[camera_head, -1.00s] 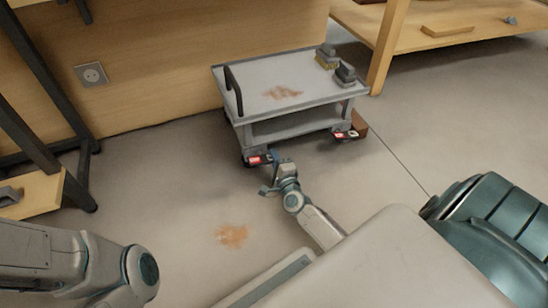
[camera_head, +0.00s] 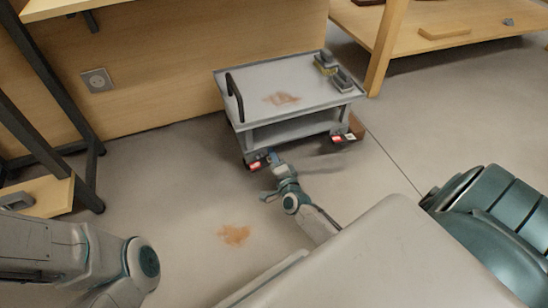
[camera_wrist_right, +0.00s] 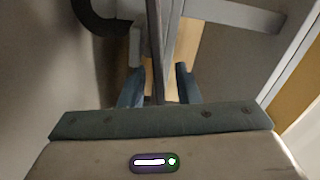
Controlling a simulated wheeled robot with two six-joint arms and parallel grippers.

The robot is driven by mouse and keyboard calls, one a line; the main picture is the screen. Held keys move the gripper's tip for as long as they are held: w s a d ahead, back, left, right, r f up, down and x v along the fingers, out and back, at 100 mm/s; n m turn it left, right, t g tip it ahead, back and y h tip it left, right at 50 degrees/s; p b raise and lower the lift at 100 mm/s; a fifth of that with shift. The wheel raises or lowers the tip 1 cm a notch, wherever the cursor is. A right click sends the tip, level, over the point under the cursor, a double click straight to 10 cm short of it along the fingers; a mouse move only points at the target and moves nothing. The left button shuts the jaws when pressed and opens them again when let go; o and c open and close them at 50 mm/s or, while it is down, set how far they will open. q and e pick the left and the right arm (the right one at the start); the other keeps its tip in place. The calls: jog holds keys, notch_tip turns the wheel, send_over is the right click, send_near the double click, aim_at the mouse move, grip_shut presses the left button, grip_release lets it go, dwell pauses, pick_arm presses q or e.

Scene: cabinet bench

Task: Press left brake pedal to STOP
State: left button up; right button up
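The grey cart (camera_head: 297,107) stands by the wooden panel. Its left brake pedal (camera_head: 254,166), with a red patch, is low at the front left wheel. A second pedal with red and white patches (camera_head: 342,138) is at the front right wheel. My right gripper (camera_head: 272,176) is low beside the left pedal; I cannot tell whether it touches. In the right wrist view its two blue fingers (camera_wrist_right: 158,88) are apart, with a thin dark bar in line with the gap. My left arm shows at the lower left; its gripper is out of view.
The cart top holds two brush-like blocks (camera_head: 342,80) and a brown stain. An orange-brown stain (camera_head: 234,235) is on the floor. A wooden shelf unit (camera_head: 440,45) stands at the back right, a dark metal frame (camera_head: 45,145) at the left.

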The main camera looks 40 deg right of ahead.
jog(key=shift+s, duration=0.1)
jog(key=p+v, duration=0.3)
jog(key=v, duration=0.7)
jog(key=shift+s+a, duration=0.2)
jog(key=shift+s, duration=0.05)
